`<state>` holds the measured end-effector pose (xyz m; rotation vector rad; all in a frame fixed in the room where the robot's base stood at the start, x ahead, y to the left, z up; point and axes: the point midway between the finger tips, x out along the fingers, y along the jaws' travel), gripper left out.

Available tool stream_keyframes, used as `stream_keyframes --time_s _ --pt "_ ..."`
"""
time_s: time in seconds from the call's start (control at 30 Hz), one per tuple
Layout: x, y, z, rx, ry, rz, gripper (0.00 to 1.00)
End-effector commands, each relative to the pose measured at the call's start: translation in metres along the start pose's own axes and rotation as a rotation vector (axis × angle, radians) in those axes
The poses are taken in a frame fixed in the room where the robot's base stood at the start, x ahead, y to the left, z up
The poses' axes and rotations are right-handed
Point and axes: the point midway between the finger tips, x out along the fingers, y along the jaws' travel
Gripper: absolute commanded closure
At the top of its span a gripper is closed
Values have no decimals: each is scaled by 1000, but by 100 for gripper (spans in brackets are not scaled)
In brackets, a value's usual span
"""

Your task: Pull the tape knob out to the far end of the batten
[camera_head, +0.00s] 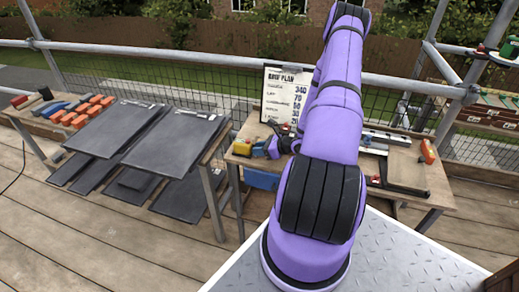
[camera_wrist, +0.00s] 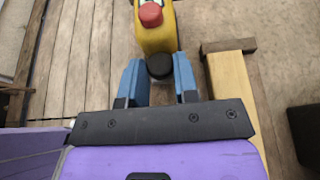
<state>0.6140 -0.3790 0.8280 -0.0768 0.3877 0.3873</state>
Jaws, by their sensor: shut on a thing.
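The yellow tape case (camera_wrist: 157,38) with a red button (camera_wrist: 151,14) is at the top of the wrist view. It also shows at the left end of the right bench in the head view (camera_head: 242,148). The black tape knob (camera_wrist: 160,66) sits just below the case, between the two blue fingers of my gripper (camera_wrist: 160,78), which is shut on it. In the head view my gripper (camera_head: 272,147) is small and partly hidden by my arm. A pale timber length (camera_wrist: 232,92) with a darker crosspiece lies right of the fingers; I cannot tell whether it is the batten.
The right bench (camera_head: 425,180) carries a board headed "BOW PLAN" or similar (camera_head: 287,95), rails and an orange-handled tool (camera_head: 428,151). A left bench (camera_head: 140,135) holds dark slates and orange blocks. Scaffold rails and mesh run behind. Deck planks lie below.

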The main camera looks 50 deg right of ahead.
Motion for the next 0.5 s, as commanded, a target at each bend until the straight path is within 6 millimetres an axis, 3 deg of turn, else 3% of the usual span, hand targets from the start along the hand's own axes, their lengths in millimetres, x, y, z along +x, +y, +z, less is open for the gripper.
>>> stream_keyframes --time_s 0.27,0.5 --pt "-12 0 -5 0 2 -1 100" --pt "-62 0 -26 1 2 -4 100"
